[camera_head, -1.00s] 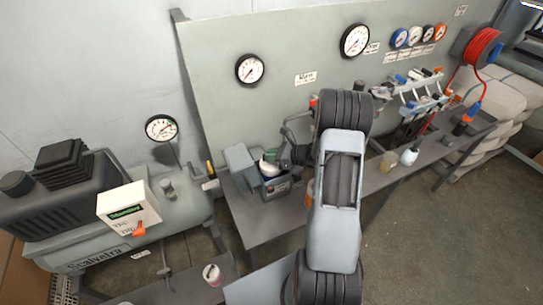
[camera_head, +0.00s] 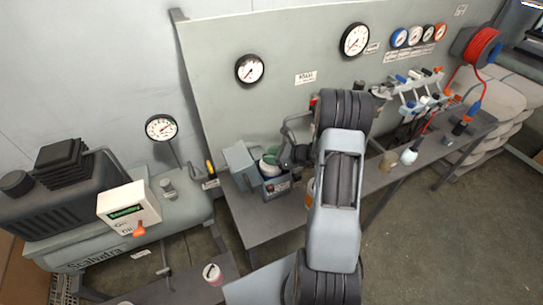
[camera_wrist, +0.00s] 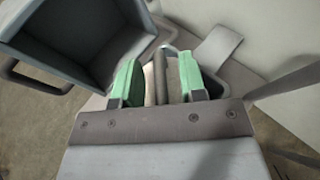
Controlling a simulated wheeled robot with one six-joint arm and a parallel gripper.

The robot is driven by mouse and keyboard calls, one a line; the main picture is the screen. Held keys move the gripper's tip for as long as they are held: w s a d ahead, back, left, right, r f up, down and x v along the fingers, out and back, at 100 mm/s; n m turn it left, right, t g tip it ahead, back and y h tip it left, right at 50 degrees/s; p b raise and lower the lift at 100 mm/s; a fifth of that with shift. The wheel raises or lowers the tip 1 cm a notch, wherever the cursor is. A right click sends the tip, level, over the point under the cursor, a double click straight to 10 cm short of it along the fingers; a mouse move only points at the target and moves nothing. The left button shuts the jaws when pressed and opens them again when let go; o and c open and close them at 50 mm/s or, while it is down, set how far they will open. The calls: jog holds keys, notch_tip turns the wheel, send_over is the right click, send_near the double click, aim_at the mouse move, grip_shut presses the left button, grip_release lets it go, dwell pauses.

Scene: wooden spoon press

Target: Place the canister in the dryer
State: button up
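The dryer is a small grey box (camera_head: 277,187) on the bench, with its hollow lid (camera_head: 240,166) swung open to the left. The open lid also fills the upper left of the wrist view (camera_wrist: 80,35). My gripper (camera_head: 270,163) is at the mouth of the box, pointing down into it. In the wrist view its two green finger pads (camera_wrist: 158,80) stand apart. A pale grey-beige piece, perhaps the canister (camera_wrist: 171,82), shows between the pads, mostly hidden. I cannot tell whether the pads press on it. A whitish round shape shows beside the green in the head view.
A grey panel with gauges (camera_head: 249,69) stands behind the bench (camera_head: 262,226). A compressor tank (camera_head: 115,235) with a white box (camera_head: 129,208) is at the left. A tool rack (camera_head: 413,95), small jars (camera_head: 409,156) and a red hose reel (camera_head: 482,46) are at the right.

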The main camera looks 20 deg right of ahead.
jog(key=b+v, duration=0.2)
jog(key=v, duration=0.9)
jog(key=s+a+r+n+g+h, duration=0.2)
jog(key=s+a+r+n+h, duration=0.2)
jog(key=n, duration=0.9)
jog(key=s+a+r+n+g+h, duration=0.3)
jog(key=s+a+r+n+h, duration=0.2)
jog(key=s+a+r+n, duration=0.5)
jog(key=a+n, duration=0.3)
jog(key=n, duration=0.1)
jog(key=shift+s+a+h, duration=0.25)
jog(key=shift+a+h, duration=0.05)
jog(key=shift+a, duration=0.1)
jog(key=shift+r, duration=0.1)
